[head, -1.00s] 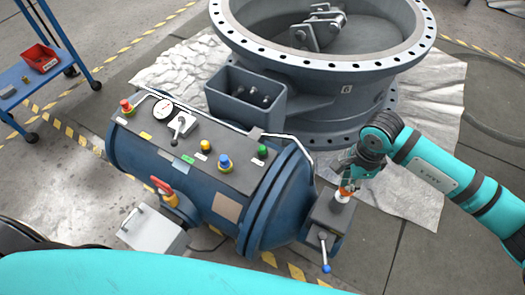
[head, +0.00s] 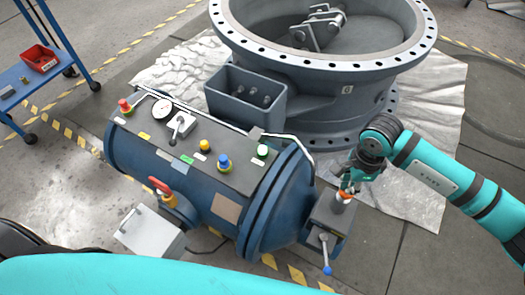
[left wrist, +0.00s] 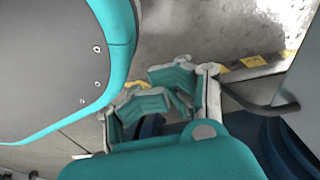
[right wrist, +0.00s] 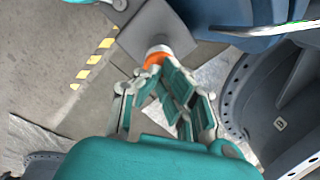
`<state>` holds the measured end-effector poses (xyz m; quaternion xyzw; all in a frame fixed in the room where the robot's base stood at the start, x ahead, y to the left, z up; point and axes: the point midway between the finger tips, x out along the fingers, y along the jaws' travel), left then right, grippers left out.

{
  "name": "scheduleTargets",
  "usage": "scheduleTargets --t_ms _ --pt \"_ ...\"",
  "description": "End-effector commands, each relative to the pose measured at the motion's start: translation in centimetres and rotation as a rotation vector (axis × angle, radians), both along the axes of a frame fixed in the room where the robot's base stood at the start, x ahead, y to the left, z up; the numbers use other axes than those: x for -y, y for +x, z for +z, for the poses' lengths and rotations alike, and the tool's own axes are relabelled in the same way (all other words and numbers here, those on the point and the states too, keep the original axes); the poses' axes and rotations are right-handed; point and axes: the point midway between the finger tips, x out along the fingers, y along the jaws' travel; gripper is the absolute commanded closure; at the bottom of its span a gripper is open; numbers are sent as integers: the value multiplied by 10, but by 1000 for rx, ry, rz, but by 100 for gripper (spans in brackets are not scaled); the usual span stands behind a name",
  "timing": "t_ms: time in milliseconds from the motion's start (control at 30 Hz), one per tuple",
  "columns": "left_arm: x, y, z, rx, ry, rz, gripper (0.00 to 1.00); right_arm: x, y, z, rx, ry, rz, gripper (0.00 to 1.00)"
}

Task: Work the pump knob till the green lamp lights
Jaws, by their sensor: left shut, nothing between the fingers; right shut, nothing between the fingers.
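The pump knob (head: 342,198), white with an orange band, stands on a grey block at the right end of the blue tank. My right gripper (head: 346,187) is shut just at the knob's top, with nothing between its fingers. In the right wrist view the knob (right wrist: 158,54) shows just beyond the fingertips (right wrist: 165,66); I cannot tell whether they touch. The lamp (head: 263,151) on the tank's panel glows pale, whitish green. My left gripper (left wrist: 185,80) is shut and empty in the left wrist view, away from the knob.
A blue-tipped lever (head: 326,255) hangs at the block's front. The panel holds a gauge (head: 162,108), a blue knob (head: 224,162), and yellow and red buttons. A large flanged valve body (head: 330,95) stands behind on a sheet. A blue cart (head: 20,80) is at far left.

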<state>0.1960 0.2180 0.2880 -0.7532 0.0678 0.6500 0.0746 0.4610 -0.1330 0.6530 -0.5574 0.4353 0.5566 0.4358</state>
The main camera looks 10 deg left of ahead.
Motion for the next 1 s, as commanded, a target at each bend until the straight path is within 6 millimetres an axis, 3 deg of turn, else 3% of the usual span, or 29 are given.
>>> scheduleTargets --t_ms 467,1000 --pt "7 8 6 20 -12 4 100 0 -2 1 -6 -1 1 100" --pt "-2 -37 -22 -16 -5 -2 100 0 -1 30 -4 -1 2 100"
